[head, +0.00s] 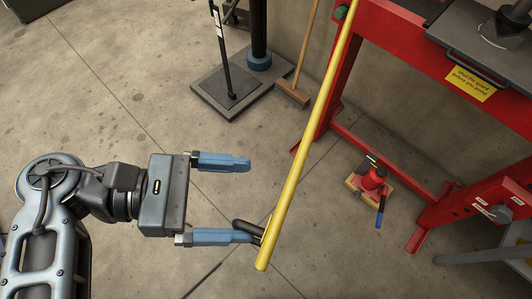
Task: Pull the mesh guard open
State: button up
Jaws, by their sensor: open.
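The mesh guard (300,165) shows from above as a long yellow bar, seen edge-on. It runs from the red frame at the top down to a free end near the lower middle, and its mesh face cannot be made out. A dark handle (248,226) sticks out on its left side near the free end. My gripper (243,199) is open and empty, with blue fingers pointing right at the guard. The lower fingertip overlaps the handle in the picture; I cannot tell whether they touch. The upper finger is apart from the guard.
The red press frame (345,75) stands at the right, with a yellow sign (470,83). A red jack (372,180) sits on the floor inside it. A broom (293,95) and a dark base plate (215,103) stand at the top. The floor at left is clear.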

jog(key=shift+o, duration=0.5)
jog(key=d+r+h, duration=0.3)
jog(key=d+r, duration=0.2)
jog(key=r, duration=0.4)
jog(key=shift+w+r+m+t, duration=0.25)
jog(key=shift+w+m+t, duration=0.05)
jog(key=shift+w, duration=0.15)
notch_tip(320, 180, down, 9)
jog(key=s+a+g+y, duration=0.1)
jog(key=y, duration=0.3)
jog(key=shift+s+a+r, duration=0.2)
jog(key=shift+a, duration=0.15)
jog(key=shift+a, duration=0.1)
